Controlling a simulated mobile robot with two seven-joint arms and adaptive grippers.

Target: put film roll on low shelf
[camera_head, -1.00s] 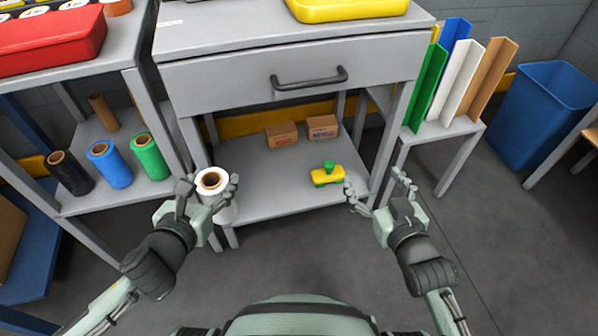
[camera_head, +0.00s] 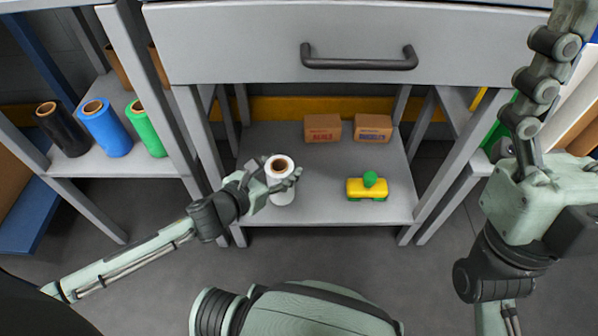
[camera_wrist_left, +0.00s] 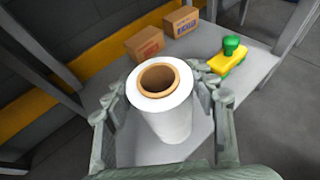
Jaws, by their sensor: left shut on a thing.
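The white film roll (camera_head: 281,187) with a brown core is upright in my left gripper (camera_head: 276,181), whose fingers close around its sides. In the left wrist view the film roll (camera_wrist_left: 165,118) stands between the two fingers. It is over the front left part of the low grey shelf (camera_head: 325,207) under the drawer. I cannot tell whether its base touches the shelf. My right gripper (camera_head: 530,100) is large and close at the right edge, away from the shelf; how far its fingers are apart is unclear.
Two cardboard boxes (camera_head: 323,128) (camera_head: 373,128) stand at the back of the low shelf. A yellow and green object (camera_head: 367,188) is right of the roll. Black, blue and green rolls (camera_head: 105,127) stand on the left shelf. Table legs (camera_head: 205,140) flank the opening.

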